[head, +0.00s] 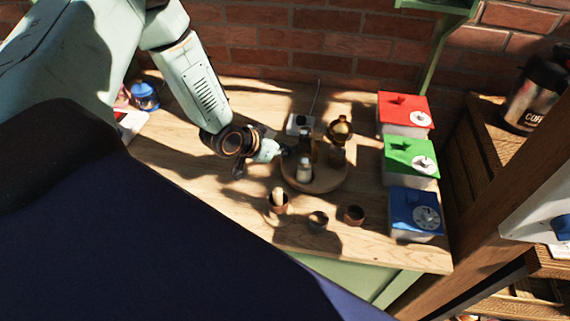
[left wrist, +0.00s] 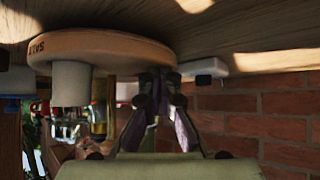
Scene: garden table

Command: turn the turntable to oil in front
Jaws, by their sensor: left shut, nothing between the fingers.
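The round wooden turntable (head: 318,185) stands on the table, carrying a white-topped shaker (head: 304,171), dark bottles and a golden-brown container (head: 340,130) at the back. In the left wrist view, which is upside down, the turntable (left wrist: 110,43) shows the word SALT on its rim near the shaker (left wrist: 70,85). A yellowish glass bottle (left wrist: 98,118) stands beside the shaker. I cannot read an oil label. My left gripper (head: 282,150) is shut and empty at the turntable's left side; its fingers (left wrist: 160,82) appear close to the rim, contact unclear. My right gripper is not in view.
Three small cups (head: 354,215) stand in front of the turntable. A white box (head: 299,124) with a cable sits behind, near the brick wall. A blue jar (head: 145,96) is at the left.

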